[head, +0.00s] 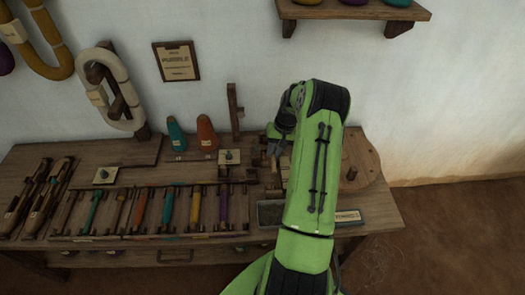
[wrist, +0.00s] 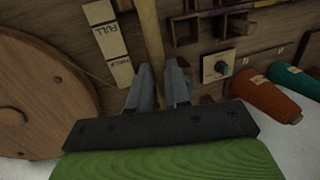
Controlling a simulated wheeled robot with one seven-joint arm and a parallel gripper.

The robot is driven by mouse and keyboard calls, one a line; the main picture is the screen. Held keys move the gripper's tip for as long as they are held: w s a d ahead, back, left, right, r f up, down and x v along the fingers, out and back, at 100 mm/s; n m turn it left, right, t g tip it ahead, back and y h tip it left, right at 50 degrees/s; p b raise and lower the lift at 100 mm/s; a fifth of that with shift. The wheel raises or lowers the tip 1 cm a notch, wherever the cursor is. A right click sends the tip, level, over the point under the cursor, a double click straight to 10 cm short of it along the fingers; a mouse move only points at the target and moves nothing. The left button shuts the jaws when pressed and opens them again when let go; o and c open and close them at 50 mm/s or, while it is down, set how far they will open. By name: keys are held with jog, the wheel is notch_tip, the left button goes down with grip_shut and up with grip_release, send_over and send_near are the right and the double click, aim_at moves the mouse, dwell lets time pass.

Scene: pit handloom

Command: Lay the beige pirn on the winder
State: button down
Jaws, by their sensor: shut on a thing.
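In the wrist view my gripper (wrist: 162,75) is shut on the beige pirn (wrist: 151,32), a pale slim rod that runs away from between the fingers. Its near end is hidden by the fingers. The winder's round wooden wheel (wrist: 35,85) is to the left of the gripper, with a gauge strip (wrist: 110,48) marked FULL and HALF between them. In the head view the wheel (head: 366,168) shows partly behind my green arm, at the bench's right end. The arm hides most of the winder and the held pirn there; I cannot tell whether the pirn touches the winder.
A rack of coloured pirns (head: 167,207) lies on the bench (head: 270,247). An orange cone (head: 207,134) and a teal cone (head: 177,134) stand behind it. A labelled tray (head: 270,214) is at the front right. Shuttles (head: 35,198) lie at the left. A wall shelf (head: 352,12) hangs above.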

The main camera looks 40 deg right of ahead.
jog(key=b+x, duration=0.2)
jog(key=d+b+x, duration=0.1)
jog(key=x, duration=0.2)
jog(key=s+b+x, duration=0.1)
jog(key=b+x, duration=0.1)
jog(key=x, duration=0.1)
jog(key=shift+d+f+b, duration=0.3)
jog(key=shift+f+b, duration=0.05)
jog(key=c, duration=0.7)
grip_release()
jog(key=shift+r, duration=0.15)
jog(key=p+v, duration=0.2)
jog(key=a+p+v, duration=0.1)
jog(key=p+v, duration=0.1)
jog(key=v, duration=0.1)
jog(key=w+p+v, duration=0.1)
jog(key=v, duration=0.1)
jog(key=shift+a+r+p, duration=0.25)
jog(key=shift+r+p, duration=0.15)
jog(key=shift+r, duration=0.25)
jog(key=shift+f, duration=0.15)
